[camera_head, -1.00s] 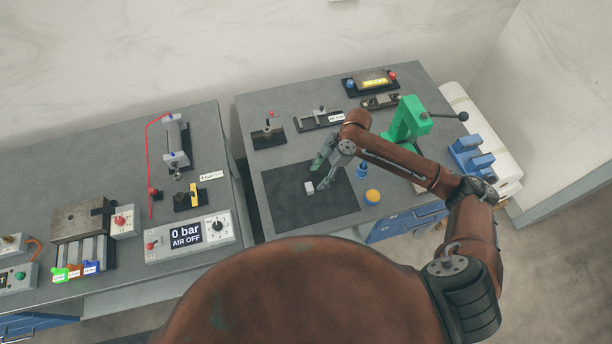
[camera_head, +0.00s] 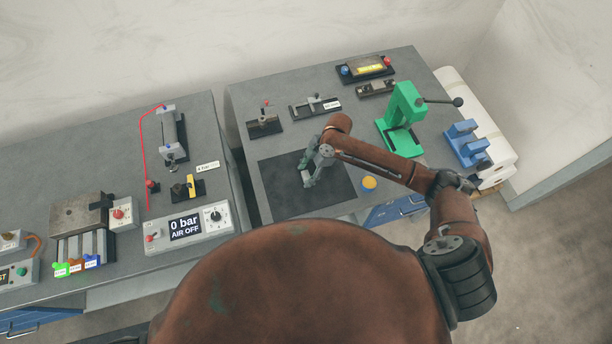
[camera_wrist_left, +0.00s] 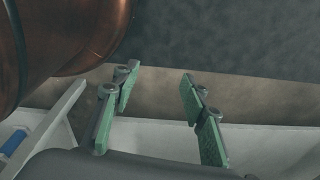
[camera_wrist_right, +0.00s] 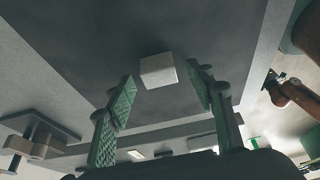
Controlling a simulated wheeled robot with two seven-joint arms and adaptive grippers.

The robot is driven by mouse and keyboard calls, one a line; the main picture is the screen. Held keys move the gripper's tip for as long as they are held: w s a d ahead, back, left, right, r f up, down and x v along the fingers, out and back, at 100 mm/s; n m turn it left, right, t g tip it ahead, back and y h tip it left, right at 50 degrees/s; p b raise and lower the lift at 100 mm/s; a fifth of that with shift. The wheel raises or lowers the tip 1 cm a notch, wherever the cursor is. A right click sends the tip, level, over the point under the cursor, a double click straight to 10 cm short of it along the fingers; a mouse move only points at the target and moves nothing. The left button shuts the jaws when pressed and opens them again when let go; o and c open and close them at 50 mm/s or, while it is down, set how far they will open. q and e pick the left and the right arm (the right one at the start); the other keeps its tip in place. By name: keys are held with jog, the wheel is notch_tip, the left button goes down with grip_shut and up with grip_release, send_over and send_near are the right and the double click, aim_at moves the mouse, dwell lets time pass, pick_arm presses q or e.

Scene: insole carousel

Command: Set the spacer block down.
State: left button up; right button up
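The spacer block, a small pale grey block, is on the black mat (camera_head: 285,200) in the head view, partly covered by my right gripper (camera_head: 309,170). In the right wrist view the block (camera_wrist_right: 158,71) lies between and just past the fingertips, with a gap on each side. My right gripper (camera_wrist_right: 163,82) is open, its green pads apart and not touching the block. My left gripper does not show in the head view. In the left wrist view my left gripper (camera_wrist_left: 160,82) is open and empty.
A green lever press (camera_head: 405,105) stands right of the mat, and a yellow-orange knob (camera_head: 369,183) near its right edge. Small black fixtures (camera_head: 264,124) stand behind the mat. An air panel (camera_head: 187,228) is on the left bench. The mat's front left is clear.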

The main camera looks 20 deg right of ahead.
jog(key=c, duration=1.3)
pick_arm(q)
jog(key=shift+s+f, duration=0.1)
jog(key=shift+s, duration=0.7)
pick_arm(e)
grip_shut()
